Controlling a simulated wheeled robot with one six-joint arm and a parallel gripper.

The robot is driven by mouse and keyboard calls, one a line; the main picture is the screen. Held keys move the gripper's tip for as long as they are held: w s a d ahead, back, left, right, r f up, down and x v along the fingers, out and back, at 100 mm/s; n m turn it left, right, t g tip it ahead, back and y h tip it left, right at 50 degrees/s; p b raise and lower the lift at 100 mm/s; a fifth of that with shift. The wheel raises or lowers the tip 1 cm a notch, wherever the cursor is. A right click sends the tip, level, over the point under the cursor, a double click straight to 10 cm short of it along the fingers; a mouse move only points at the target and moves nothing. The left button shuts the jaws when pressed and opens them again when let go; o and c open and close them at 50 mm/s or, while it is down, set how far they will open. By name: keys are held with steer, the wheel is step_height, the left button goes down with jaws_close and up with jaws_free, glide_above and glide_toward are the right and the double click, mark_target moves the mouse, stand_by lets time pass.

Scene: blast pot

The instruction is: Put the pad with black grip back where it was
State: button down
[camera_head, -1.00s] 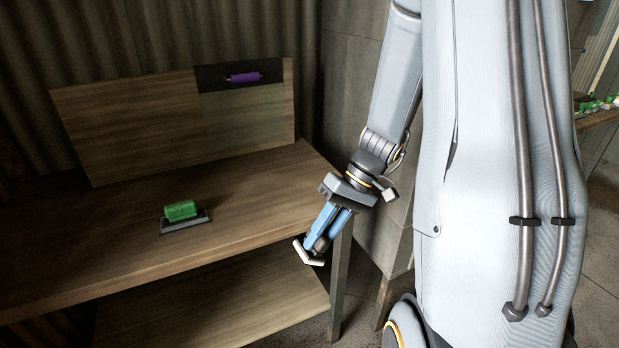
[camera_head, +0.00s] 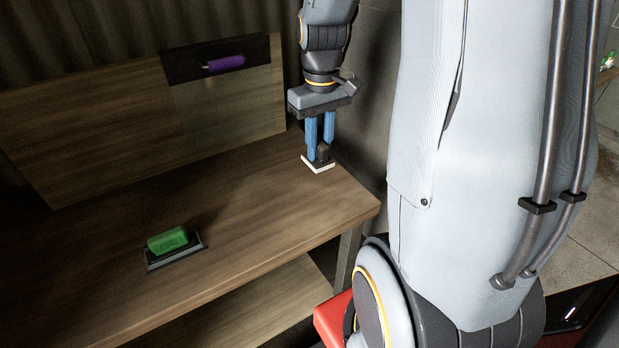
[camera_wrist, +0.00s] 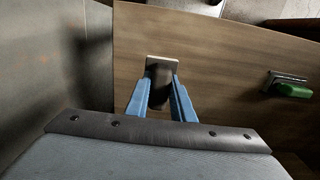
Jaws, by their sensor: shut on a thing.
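My gripper (camera_head: 319,140) points down at the right end of the wooden bench, with its blue fingers shut on the black grip of a pad.
A wooden back panel (camera_head: 90,125) stands along the bench's rear, with a purple-gripped thing (camera_head: 224,64) on its dark upper strip. The bench top between the two pads is clear. A lower shelf (camera_head: 240,305) runs underneath. A wall rises close behind my gripper.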

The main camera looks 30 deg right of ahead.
step_height(320, 180, down, 10)
steer(key=shift+r+p, duration=0.2)
steer(key=shift+p, duration=0.6)
steer(key=c, duration=1.5)
jaws_free()
steer(key=shift+c, duration=0.2)
step_height(320, 180, up, 10)
steer(key=shift+r+b, duration=0.25)
steer(key=shift+b, duration=0.8)
steer(key=shift+a+r, duration=0.1)
steer(key=shift+r, duration=0.5)
steer(key=s+a+f, duration=0.2)
steer(key=s+a, duration=0.1)
steer(key=a, duration=0.3)
steer(key=s+a+f+t, duration=0.1)
steer(key=s+a+f, duration=0.2)
steer(key=a, duration=0.3)
steer(key=shift+s+a+f, duration=0.2)
steer(key=shift+s+a, duration=0.15)
steer(key=shift+s, duration=0.3)
